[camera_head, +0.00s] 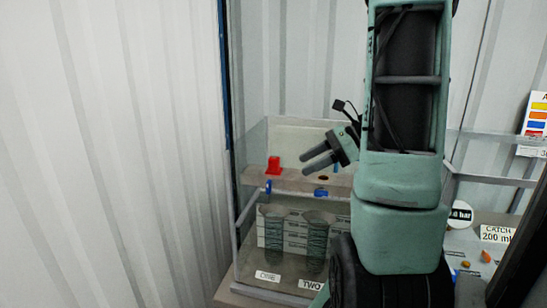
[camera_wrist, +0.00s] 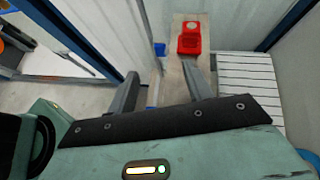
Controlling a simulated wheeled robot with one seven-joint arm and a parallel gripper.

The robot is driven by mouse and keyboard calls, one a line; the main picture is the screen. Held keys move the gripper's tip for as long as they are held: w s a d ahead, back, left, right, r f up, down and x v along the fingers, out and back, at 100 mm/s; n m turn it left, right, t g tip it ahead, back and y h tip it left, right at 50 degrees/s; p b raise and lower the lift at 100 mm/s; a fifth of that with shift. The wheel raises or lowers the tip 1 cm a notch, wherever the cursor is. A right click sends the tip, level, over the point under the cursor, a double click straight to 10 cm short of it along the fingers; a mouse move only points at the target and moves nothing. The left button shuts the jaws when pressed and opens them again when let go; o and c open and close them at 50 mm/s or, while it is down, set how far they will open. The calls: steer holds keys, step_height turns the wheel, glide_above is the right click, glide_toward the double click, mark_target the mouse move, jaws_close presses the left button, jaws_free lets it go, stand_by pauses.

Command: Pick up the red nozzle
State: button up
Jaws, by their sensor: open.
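The red nozzle (camera_head: 274,166) stands upright on a tan shelf (camera_head: 256,178) at the left of the frame in the head view. In the wrist view the red nozzle (camera_wrist: 190,38) lies ahead, beyond my fingertips and a little right of the middle between them. My gripper (camera_head: 312,161) is open and empty, to the right of the nozzle and apart from it, with its fingers pointing left toward it. In the wrist view my gripper (camera_wrist: 163,85) shows its two fingers well apart with nothing between them. The nozzle is not hidden.
Blue fittings (camera_head: 321,192) sit along the shelf's front. Below stand two dark mesh cylinders (camera_head: 271,240) with labels. A grey rail frame (camera_head: 246,212) borders the shelf's left and front. A clear panel (camera_head: 290,130) stands behind the nozzle. A corrugated wall (camera_head: 130,150) fills the left.

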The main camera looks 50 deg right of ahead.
mark_target(279, 158)
steer(key=s+d+r+m+t+h, duration=0.1)
steer(key=s+d+r+m+t, duration=0.15)
steer(key=d, duration=0.25)
steer(key=shift+m+h, duration=0.3)
steer(key=shift+m, duration=0.05)
steer(key=p+x, duration=0.1)
steer(key=x, duration=0.3)
steer(key=p+x, duration=0.1)
steer(key=x, duration=0.3)
steer(key=p+x, duration=0.2)
steer(key=x, duration=0.1)
steer(key=shift+w+a+r, duration=0.25)
steer(key=shift+w+a, duration=0.05)
steer(key=shift+w, duration=0.2)
steer(key=p+x, duration=0.2)
steer(key=x, duration=0.1)
steer(key=p+x, duration=0.1)
steer(key=shift+w+a+r, duration=0.1)
steer(key=shift+w+a, duration=0.25)
steer(key=shift+w, duration=0.2)
steer(key=shift+t, duration=0.25)
steer(key=c, duration=1.1)
